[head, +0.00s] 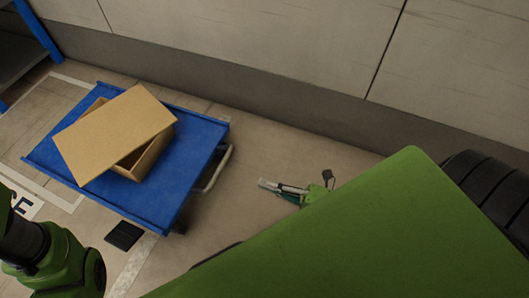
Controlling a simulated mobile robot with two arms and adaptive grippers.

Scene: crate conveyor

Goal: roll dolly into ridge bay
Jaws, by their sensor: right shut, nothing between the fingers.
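A blue flat dolly (186,183) stands on the floor at the left, with a pale bent handle (218,168) on its right side. A tan box (148,160) sits on it, its flat lid (115,132) lying askew and leaving a gap. White floor lines (52,194) mark a bay at the left. Painted letters ending in E (20,206) are partly cut off. My right gripper (268,185) is shut and empty, to the right of the handle and apart from it. My left arm shows at the lower left, its gripper out of view.
A wall (255,95) runs behind the dolly. A blue-framed shelf (38,30) stands at the upper left. A dark square piece (124,235) lies near the dolly's front edge; I cannot tell what it is. Clear floor lies between the dolly and my right gripper.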

